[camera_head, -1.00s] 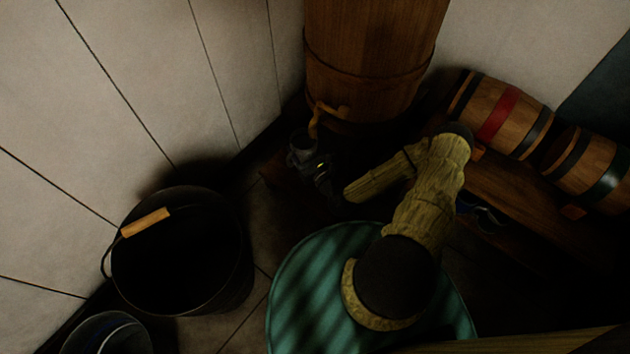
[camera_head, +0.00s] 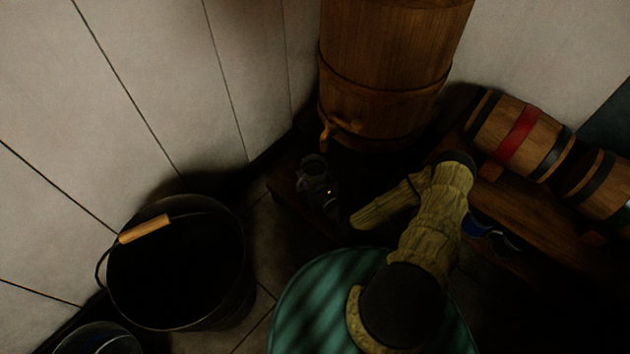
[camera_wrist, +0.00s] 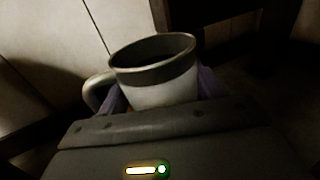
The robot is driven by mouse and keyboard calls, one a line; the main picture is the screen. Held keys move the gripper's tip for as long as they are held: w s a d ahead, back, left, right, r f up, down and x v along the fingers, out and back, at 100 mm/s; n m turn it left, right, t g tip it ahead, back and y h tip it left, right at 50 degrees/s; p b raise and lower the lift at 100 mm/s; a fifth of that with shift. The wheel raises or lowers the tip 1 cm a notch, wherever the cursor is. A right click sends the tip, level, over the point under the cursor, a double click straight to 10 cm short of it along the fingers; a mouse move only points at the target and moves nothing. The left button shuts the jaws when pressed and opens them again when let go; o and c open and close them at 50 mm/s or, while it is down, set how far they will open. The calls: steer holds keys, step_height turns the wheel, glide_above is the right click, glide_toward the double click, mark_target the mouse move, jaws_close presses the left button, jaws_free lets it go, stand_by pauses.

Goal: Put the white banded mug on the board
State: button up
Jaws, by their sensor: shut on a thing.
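The white mug with a dark band around its rim (camera_wrist: 150,93) is upright and slightly tilted in the wrist view, its handle to the left. My gripper (camera_wrist: 158,100) is shut on it, with a finger on each side. In the head view the mug (camera_head: 313,163) is a small dim shape at the end of my arm, just below the wooden tap. My gripper (camera_head: 318,182) there is dark and hard to make out. The mug's inside looks dark; I cannot tell what is in it. I cannot make out the board in either view.
A big wooden cask (camera_head: 385,70) with a tap (camera_head: 326,132) stands behind the mug. A black bucket (camera_head: 180,310) is at left, a smaller one (camera_head: 98,340) below it. Banded kegs (camera_head: 517,135) lie on a wooden rack (camera_head: 530,215) at right. Walls close the left and back.

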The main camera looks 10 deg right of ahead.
mark_target(315, 181)
steer(key=shift+f+b, duration=1.15)
steer(key=shift+f, duration=0.7)
steer(key=shift+f, duration=0.1)
steer(key=shift+f, duration=0.1)
steer(key=o, duration=1.1)
steer(key=shift+c, duration=0.2)
steer(key=shift+r, duration=0.25)
steer(key=p+v, duration=0.1)
steer(key=v, duration=1.1)
steer(key=shift+f, duration=0.1)
